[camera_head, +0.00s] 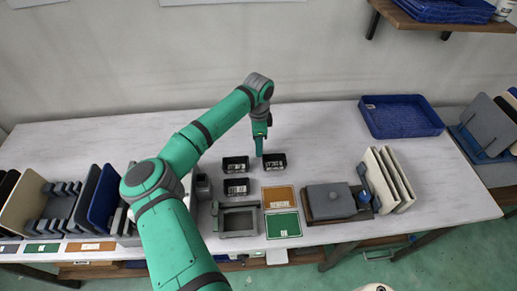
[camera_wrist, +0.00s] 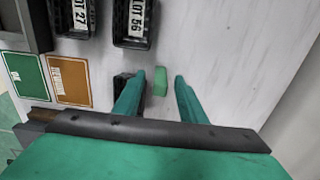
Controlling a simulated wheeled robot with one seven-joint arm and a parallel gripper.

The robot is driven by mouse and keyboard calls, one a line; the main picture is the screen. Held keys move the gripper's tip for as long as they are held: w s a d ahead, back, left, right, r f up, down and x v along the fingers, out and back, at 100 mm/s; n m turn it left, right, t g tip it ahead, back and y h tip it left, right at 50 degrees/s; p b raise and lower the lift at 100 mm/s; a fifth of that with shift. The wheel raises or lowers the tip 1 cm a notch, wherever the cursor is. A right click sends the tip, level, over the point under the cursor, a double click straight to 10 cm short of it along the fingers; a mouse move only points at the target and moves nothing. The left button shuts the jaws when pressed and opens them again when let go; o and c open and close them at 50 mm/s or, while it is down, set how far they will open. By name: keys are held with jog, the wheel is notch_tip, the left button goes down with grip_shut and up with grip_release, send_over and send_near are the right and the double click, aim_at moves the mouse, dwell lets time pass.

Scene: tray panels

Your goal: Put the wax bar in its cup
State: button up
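A small green bar, the likely wax bar (camera_wrist: 160,82), lies on the pale table in the wrist view. My gripper (camera_wrist: 160,77) is open there, with one teal finger on each side of the bar and a gap to both. In the head view my gripper (camera_head: 261,152) points down just behind the black cups, and I cannot make out the bar. Three black labelled cups show in the head view: back left (camera_head: 235,164), right (camera_head: 274,162) and front (camera_head: 236,187). The wrist view shows cups marked LOT 27 (camera_wrist: 80,16) and LOT 56 (camera_wrist: 134,20); the left finger partly hides another dark cup.
A grey square frame (camera_head: 238,221), an orange card (camera_head: 278,197) and a green card (camera_head: 283,225) lie in front of the cups. A grey lidded box (camera_head: 331,202) and upright panels (camera_head: 390,178) stand right. A blue tray (camera_head: 401,117) lies back right. The table behind the cups is mostly clear.

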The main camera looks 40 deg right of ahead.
grip_shut()
jog(key=shift+r, duration=0.15)
